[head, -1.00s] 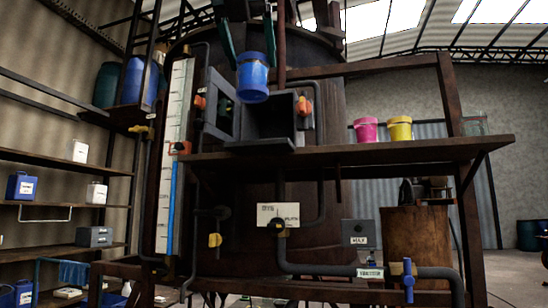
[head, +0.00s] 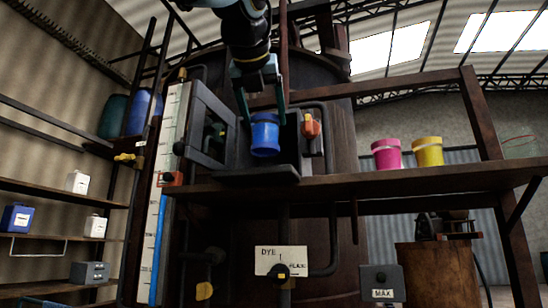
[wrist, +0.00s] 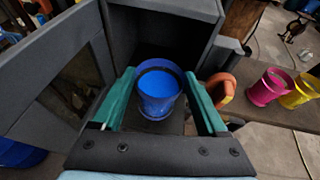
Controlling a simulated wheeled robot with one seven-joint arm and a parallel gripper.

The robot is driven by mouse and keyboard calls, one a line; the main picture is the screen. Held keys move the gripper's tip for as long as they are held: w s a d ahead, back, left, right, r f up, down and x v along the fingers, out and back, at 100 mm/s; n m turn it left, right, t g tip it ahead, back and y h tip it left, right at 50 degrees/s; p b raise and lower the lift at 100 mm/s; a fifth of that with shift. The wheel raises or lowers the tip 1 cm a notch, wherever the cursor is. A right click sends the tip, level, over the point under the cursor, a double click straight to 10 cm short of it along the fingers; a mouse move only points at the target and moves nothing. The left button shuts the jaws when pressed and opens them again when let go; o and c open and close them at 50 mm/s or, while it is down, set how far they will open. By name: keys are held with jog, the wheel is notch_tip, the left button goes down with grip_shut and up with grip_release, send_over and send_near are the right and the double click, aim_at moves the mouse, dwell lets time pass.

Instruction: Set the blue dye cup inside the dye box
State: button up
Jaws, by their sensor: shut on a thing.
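The blue dye cup (head: 265,137) is upright at the open mouth of the dark grey dye box (head: 290,157). It also shows in the wrist view (wrist: 158,98), over the box floor near the front. My gripper (head: 263,112) reaches down from above, its green fingers on either side of the cup, shut on it. Whether the cup's base touches the box floor I cannot tell. The box door (head: 212,118) stands open on the left, with a dark window in it. The box interior shows in the wrist view (wrist: 150,30), empty behind the cup.
An orange-handled valve (head: 311,130) sits just right of the box. A pink cup (head: 386,155) and a yellow cup (head: 428,153) stand further right on the brown shelf (head: 400,183). A tall level gauge (head: 167,170) is left of the door.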

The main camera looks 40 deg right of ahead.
jog(key=shift+w+d+r+p+x, duration=0.1)
jog(key=shift+r+p+x, duration=0.35)
jog(key=shift+x, duration=1.75)
jog(key=shift+w+d+r+p+x, duration=0.1)
jog(key=shift+p+x, duration=0.7)
jog(key=shift+x, duration=1.35)
jog(key=shift+w+d+r+p+x, duration=0.1)
jog(key=shift+r+p+x, duration=0.35)
jog(key=shift+x, duration=1.75)
jog(key=shift+a+f, duration=0.1)
jog(key=shift+f, duration=0.25)
jog(key=o, duration=1.5)
jog(key=shift+c, duration=0.2)
jog(key=shift+s+a+r, duration=0.1)
jog(key=shift+s+r, duration=0.05)
jog(key=shift+r, duration=0.05)
jog(key=b+v, duration=0.2)
jog(key=v, duration=0.9)
jog(key=shift+s+a+r, duration=0.1)
jog(key=shift+s+a, duration=0.15)
